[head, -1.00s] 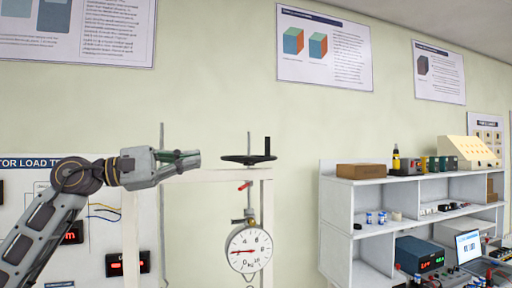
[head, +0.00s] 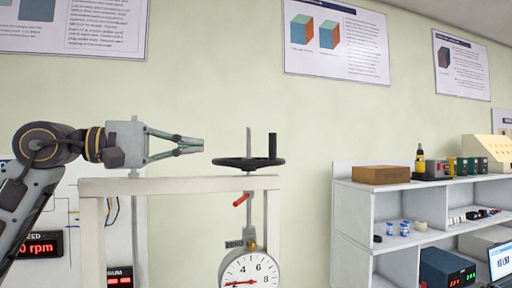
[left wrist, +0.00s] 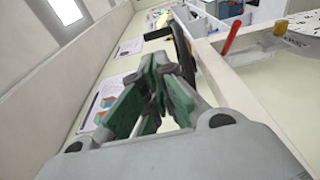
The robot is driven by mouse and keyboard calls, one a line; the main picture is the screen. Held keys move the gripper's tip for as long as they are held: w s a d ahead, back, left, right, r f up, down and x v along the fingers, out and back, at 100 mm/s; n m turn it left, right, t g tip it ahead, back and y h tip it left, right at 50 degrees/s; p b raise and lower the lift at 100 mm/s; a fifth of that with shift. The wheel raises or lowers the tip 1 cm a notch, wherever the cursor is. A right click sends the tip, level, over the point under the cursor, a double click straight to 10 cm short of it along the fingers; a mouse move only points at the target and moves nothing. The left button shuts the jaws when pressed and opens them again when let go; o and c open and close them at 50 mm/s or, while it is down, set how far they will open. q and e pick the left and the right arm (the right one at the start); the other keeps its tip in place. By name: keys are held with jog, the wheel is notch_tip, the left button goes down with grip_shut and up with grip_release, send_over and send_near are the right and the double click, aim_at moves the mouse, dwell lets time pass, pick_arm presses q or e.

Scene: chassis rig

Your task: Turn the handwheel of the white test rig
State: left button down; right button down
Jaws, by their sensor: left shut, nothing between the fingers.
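The white test rig (head: 180,185) stands in front of me as a pale frame. Its black handwheel (head: 248,162) sits flat on a vertical threaded rod above the top beam, with an upright handle (head: 272,149) at its right side. My left gripper (head: 203,146) is shut and empty. Its tips point right, slightly above and just left of the wheel's left edge in the head view, apart from it in the picture. The left wrist view shows the closed green-padded fingers (left wrist: 160,70) with the black wheel (left wrist: 184,52) edge-on beyond them. My right gripper is not in view.
A round dial gauge (head: 248,272) hangs below the wheel, with a red lever (head: 241,200) above it. A panel with red displays (head: 40,245) is behind the rig at left. White shelves (head: 345,215) with boxes and instruments stand at right. The space above the wheel is clear.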

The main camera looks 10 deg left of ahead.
pick_arm(q)
jog(key=p+x, duration=0.2)
jog(key=x, duration=0.4)
jog(key=p+x, duration=0.3)
jog(key=x, duration=0.4)
jog(key=shift+s+d+r, duration=0.1)
jog(key=shift+d+r, duration=0.15)
jog(key=shift+d, duration=0.15)
jog(key=shift+f, duration=0.1)
dwell(0.6)
jog(key=shift+w+d, duration=0.3)
jog(key=shift+d, duration=0.05)
jog(key=shift+b, duration=0.3)
